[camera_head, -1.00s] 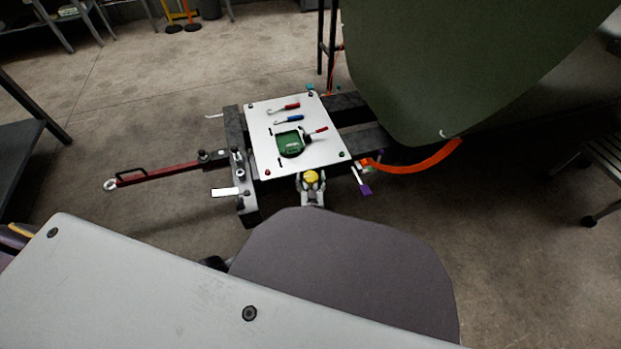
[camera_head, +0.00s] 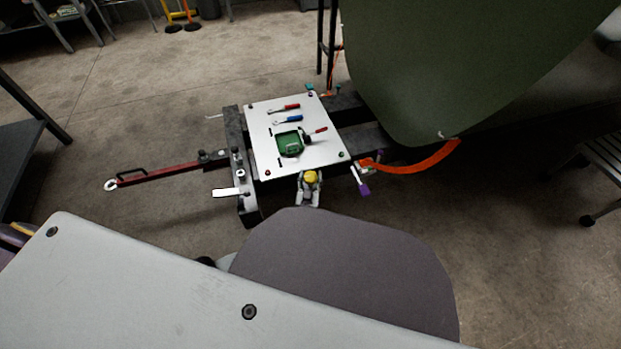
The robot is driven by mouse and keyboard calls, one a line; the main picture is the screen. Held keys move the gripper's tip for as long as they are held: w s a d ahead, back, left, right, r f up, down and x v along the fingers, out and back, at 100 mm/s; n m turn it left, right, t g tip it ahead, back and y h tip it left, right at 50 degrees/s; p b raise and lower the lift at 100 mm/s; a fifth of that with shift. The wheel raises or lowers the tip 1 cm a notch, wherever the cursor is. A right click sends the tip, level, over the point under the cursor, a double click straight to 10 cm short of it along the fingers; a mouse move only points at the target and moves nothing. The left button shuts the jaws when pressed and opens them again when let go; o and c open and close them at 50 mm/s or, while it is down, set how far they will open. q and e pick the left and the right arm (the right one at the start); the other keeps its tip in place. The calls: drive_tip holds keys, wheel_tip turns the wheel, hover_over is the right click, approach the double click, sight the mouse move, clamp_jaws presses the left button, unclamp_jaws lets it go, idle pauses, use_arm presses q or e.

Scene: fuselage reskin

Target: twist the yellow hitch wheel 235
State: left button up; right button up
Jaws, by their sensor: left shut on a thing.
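The yellow hitch wheel (camera_head: 311,176) is small and round, at the front edge of the white plate on the dark hitch frame. My left gripper (camera_head: 309,184), pale grey, is at the wheel from the near side and shut on it, with its fingers at the wheel's sides. The wheel's yellow top shows between the fingers. Its lower part and mount are hidden by the gripper. My right gripper is not in view.
The white plate (camera_head: 262,160) carries red and blue tools and a green tray (camera_head: 290,143). A red tow bar (camera_head: 165,175) extends left. A large green panel (camera_head: 440,70) overhangs at right.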

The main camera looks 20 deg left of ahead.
use_arm(q)
drive_tip(key=shift+a+m+h, duration=0.1)
drive_tip(key=shift+m+h, duration=0.5)
drive_tip(key=shift+h, duration=0.4)
drive_tip(key=m+h, duration=0.1)
drive_tip(key=h, duration=0.1)
drive_tip(key=shift+m+h, duration=0.4)
drive_tip(key=shift+m+g+h+b, duration=0.4)
drive_tip(key=shift+m+h+b, duration=0.9)
drive_tip(key=shift+h, duration=0.8)
drive_tip(key=shift+m+g+h+b, duration=0.3)
drive_tip(key=shift+m+h+b, duration=0.1)
drive_tip(key=shift+m+h, duration=0.35)
drive_tip(key=shift+h, duration=0.45)
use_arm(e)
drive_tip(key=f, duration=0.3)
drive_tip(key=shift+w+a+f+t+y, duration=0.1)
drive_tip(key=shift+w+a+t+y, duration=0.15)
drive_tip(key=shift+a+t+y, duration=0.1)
use_arm(q)
drive_tip(key=shift+m+g, duration=0.25)
drive_tip(key=shift+g, duration=0.05)
drive_tip(key=o, duration=1)
drive_tip(key=shift+o, duration=0.2)
